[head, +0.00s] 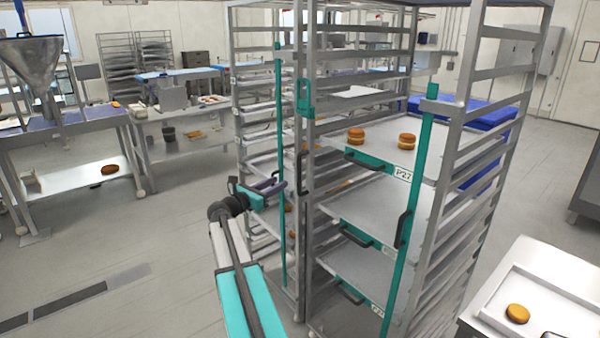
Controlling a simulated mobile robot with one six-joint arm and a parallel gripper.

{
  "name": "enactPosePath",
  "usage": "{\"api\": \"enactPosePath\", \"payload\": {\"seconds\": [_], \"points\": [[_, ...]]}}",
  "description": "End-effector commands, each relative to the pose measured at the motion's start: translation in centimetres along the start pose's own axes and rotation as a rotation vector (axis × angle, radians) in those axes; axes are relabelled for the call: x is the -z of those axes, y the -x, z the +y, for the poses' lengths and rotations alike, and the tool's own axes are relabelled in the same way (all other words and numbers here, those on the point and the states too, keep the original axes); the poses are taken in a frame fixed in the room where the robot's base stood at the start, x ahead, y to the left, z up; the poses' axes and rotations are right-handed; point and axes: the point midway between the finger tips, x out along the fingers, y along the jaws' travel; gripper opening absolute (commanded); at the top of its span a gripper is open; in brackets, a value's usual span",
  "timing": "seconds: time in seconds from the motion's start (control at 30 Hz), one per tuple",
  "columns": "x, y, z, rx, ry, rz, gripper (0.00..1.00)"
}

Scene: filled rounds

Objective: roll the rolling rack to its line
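The rolling rack (475,130) is a tall grey metal frame with many shelf rails. It stands upright in the middle of the head view and holds several white trays, some with filled rounds. It has teal upright bars and black handles. Another railed section (255,115) stands directly to its left; I cannot tell if it is a separate rack. My gripper (275,187) is at this left section, beside its thin teal upright bar (281,230). I cannot tell whether the fingers touch or enclose the bar. The rack's wheels are hidden, and no line is clearly visible.
Dark grates (70,299) lie in the floor at lower left, with open floor around them. A bench with a steel funnel (30,60) stands at left. A table with a white tray (555,305) is close at lower right. Blue surfaces (490,112) lie behind the rack.

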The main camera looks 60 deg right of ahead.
Motion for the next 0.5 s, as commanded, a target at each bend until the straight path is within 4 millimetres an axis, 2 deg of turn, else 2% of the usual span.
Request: {"api": "enactPosePath", "payload": {"seconds": [0.27,0.5], "points": [[-0.1,-1.5,0.1,0.000,0.000,0.001,0.33],[-0.1,-4.6,0.2,0.000,0.001,0.001,0.33]]}}
